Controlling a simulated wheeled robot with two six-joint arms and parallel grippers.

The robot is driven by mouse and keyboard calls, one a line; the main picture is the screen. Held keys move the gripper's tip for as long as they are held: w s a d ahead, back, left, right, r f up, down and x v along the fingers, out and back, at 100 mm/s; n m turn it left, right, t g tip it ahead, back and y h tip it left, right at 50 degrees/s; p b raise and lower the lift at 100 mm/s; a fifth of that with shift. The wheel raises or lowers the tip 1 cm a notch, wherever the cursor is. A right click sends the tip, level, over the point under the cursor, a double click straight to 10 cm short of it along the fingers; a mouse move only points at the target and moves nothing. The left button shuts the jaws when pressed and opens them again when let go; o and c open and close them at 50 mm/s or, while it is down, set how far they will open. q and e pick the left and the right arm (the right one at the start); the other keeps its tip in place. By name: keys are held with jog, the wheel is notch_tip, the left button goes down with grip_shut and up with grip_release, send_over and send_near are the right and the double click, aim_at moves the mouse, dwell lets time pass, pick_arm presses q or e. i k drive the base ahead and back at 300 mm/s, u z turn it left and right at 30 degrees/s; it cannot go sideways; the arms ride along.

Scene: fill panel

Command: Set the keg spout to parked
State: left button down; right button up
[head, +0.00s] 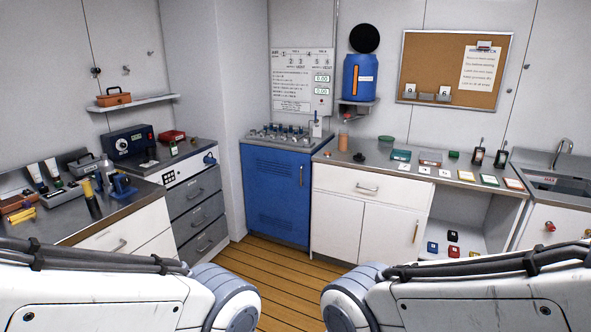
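A blue keg (350,77) with an orange vertical strip and a small label stands on a small wall bracket (367,103) at the back, right of the fill panel. Its spout is too small to make out clearly, so its setting cannot be told. A white fill panel (302,82) with printed text and green displays hangs left of the keg. My arm links cross the bottom left and bottom right of the head view. Both of my grippers are out of view.
A blue cabinet (275,195) with several fittings on its steel top stands below the panel. A white counter (362,190) with small items runs right to a sink (556,183). A cluttered bench (92,217) is at left. Wooden floor (270,265) lies clear between.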

aim_at(347, 119)
jog(key=u, duration=0.05)
jog(key=i, duration=2.15)
jog(key=z, duration=0.65)
jog(key=i, duration=1.9)
jog(key=z, duration=0.55)
jog(key=i, duration=0.4)
jog(key=z, duration=0.2)
